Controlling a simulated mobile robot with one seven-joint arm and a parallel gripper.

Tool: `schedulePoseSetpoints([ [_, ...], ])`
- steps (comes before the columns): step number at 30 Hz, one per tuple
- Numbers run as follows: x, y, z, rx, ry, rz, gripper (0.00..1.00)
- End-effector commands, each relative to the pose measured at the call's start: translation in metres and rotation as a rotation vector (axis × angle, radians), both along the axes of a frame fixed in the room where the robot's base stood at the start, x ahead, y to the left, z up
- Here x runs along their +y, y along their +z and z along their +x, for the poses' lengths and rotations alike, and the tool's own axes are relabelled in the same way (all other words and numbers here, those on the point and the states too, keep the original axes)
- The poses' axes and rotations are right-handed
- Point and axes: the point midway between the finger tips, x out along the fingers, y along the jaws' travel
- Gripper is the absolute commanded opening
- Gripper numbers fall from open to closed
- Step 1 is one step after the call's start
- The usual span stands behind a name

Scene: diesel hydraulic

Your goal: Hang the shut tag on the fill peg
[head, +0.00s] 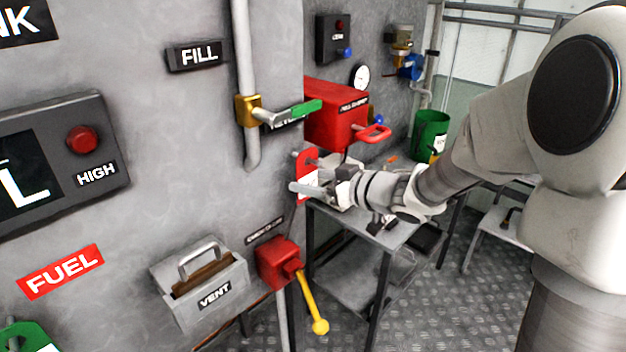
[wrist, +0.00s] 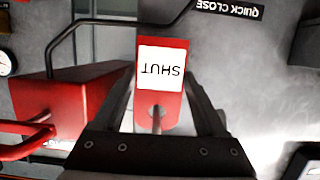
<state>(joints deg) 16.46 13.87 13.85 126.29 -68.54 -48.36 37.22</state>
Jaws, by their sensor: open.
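The shut tag (wrist: 162,68) is a red plate with a white "SHUT" label that reads upside down in the wrist view. A grey peg (wrist: 157,118) shows at the hole end of the tag, and the tag appears to hang on it. The tag also shows at the wall in the head view (head: 304,163), partly hidden by my gripper (head: 303,187). My gripper (wrist: 160,85) is open, with one finger on each side of the tag; whether they touch it is unclear. I cannot tell from its surroundings whether this is the fill peg.
A FILL sign (head: 197,56) is on the wall beside a pipe with a green-handled valve (head: 307,109). A red box (head: 335,113) with a handle stands close beyond my gripper. A red box with a yellow lever (head: 313,305) and a grey VENT box (head: 203,295) are below.

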Motion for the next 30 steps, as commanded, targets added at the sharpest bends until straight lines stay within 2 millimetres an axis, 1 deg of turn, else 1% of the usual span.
schedulePoseSetpoints([
  [1, 0.000, 0.000, 0.000, 0.000, 0.000, 0.000, 0.77],
  [3, 0.000, 0.000, 0.000, 0.000, 0.000, 0.000, 0.90],
  [5, 0.000, 0.000, 0.000, 0.000, 0.000, 0.000, 1.00],
  [13, -0.001, 0.001, -0.001, 0.000, -0.001, 0.000, 1.00],
  [17, -0.010, 0.005, -0.009, 0.000, -0.003, 0.000, 1.00],
  [20, -0.023, 0.011, -0.021, 0.000, -0.005, 0.000, 1.00],
  [30, -0.080, 0.036, -0.077, -0.002, -0.006, -0.001, 1.00],
])
